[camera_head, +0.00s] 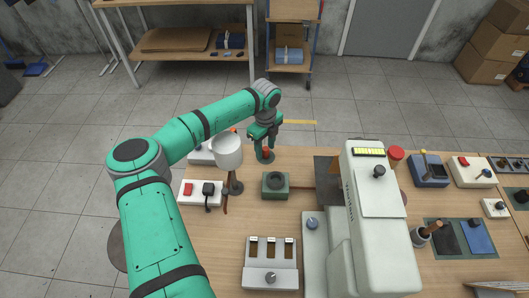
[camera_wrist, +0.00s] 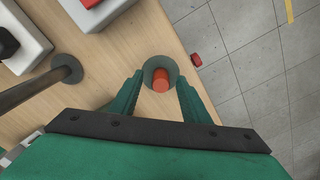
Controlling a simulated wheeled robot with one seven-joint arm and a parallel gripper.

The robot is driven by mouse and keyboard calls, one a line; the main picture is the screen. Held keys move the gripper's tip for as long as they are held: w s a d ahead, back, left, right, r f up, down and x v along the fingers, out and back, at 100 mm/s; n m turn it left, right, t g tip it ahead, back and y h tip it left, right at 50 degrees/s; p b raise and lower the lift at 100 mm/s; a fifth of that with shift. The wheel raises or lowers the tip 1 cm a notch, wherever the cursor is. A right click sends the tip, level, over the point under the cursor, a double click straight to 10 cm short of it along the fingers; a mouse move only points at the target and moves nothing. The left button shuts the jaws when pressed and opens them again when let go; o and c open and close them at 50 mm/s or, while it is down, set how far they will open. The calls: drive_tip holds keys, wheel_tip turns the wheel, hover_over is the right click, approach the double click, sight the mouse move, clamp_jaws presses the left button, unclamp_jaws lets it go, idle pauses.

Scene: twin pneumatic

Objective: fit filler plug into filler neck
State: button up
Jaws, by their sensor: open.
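A red cylindrical piece, apparently the filler plug (camera_wrist: 161,82), stands in a round grey holder at the table's back edge. It shows in the head view (camera_head: 266,153) under my gripper (camera_head: 264,143), partly hidden by it. In the wrist view my gripper (camera_wrist: 160,88) is open, with one finger on each side of the plug. I cannot tell whether the fingers touch it. A green block with a dark round ring on top, likely the filler neck (camera_head: 275,183), sits on the table nearer the robot; it is outside the wrist view.
White switch boxes (camera_head: 200,192) lie further left. A large pale machine (camera_head: 375,220) stands to the right. A small red piece (camera_wrist: 196,60) shows past the table edge in the wrist view.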

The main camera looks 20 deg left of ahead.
clamp_jaws()
drive_tip(key=shift+r, duration=0.15)
